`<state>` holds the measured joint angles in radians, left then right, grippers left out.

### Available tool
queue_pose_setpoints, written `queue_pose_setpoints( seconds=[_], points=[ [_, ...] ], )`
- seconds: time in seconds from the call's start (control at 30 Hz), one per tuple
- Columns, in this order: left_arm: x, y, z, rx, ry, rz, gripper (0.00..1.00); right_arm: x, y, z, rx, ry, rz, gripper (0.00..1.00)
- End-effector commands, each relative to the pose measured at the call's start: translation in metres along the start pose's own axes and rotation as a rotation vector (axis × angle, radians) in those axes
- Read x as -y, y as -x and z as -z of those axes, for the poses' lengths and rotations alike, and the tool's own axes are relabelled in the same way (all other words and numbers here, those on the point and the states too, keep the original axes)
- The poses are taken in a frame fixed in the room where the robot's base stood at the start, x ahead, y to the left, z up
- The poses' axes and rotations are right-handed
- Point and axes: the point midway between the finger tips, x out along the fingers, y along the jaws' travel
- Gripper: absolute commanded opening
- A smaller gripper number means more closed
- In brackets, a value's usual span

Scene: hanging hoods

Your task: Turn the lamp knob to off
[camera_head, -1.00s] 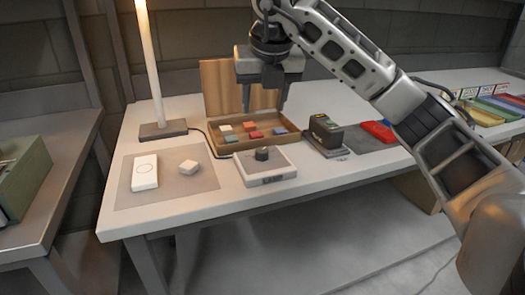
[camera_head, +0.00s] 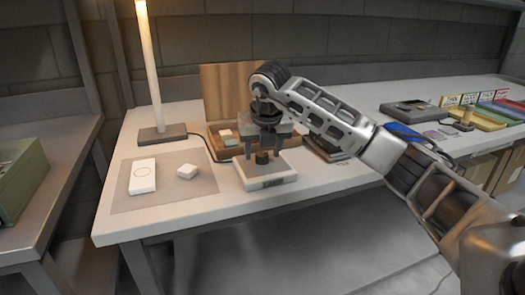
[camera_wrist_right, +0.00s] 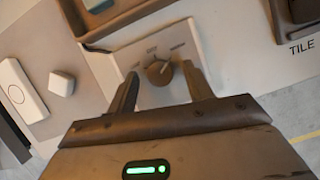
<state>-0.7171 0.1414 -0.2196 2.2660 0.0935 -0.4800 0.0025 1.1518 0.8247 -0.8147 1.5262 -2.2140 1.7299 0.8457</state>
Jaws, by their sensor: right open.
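The lamp knob (camera_head: 262,157) is a dark round knob on top of a pale box (camera_head: 266,182) with a label on its front. In the right wrist view the knob (camera_wrist_right: 159,73) has a pointer and small printed marks around its far side. My right gripper (camera_head: 264,158) is open and points down over the box, its fingers on either side of the knob. In the right wrist view the open fingers (camera_wrist_right: 160,78) flank the knob with gaps at both sides. The lamp (camera_head: 149,70) is a glowing upright tube on a dark base. My left gripper is not in view.
A wooden tray (camera_head: 226,137) with small tiles sits right behind the box. A white device (camera_head: 142,177) and a small pale block (camera_head: 187,172) lie on a grey mat at left. A dark holder (camera_head: 325,150) stands to the right, partly behind my arm.

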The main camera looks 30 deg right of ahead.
Motion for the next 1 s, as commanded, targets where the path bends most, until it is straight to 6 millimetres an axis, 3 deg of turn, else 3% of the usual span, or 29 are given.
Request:
queue_pose_setpoints(
  seconds=[0.33,0.5,1.0],
  points=[
    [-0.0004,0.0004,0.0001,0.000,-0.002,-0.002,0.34,-0.0001,-0.0041,-0.0001,0.000,0.000,0.000,0.51],
    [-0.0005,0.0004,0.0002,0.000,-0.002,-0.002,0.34,-0.0001,-0.0038,-0.0001,0.000,0.000,0.000,0.07],
    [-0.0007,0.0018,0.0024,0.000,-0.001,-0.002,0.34,0.0014,-0.0028,-0.0008,0.001,0.097,-0.040,0.07]
  ],
)
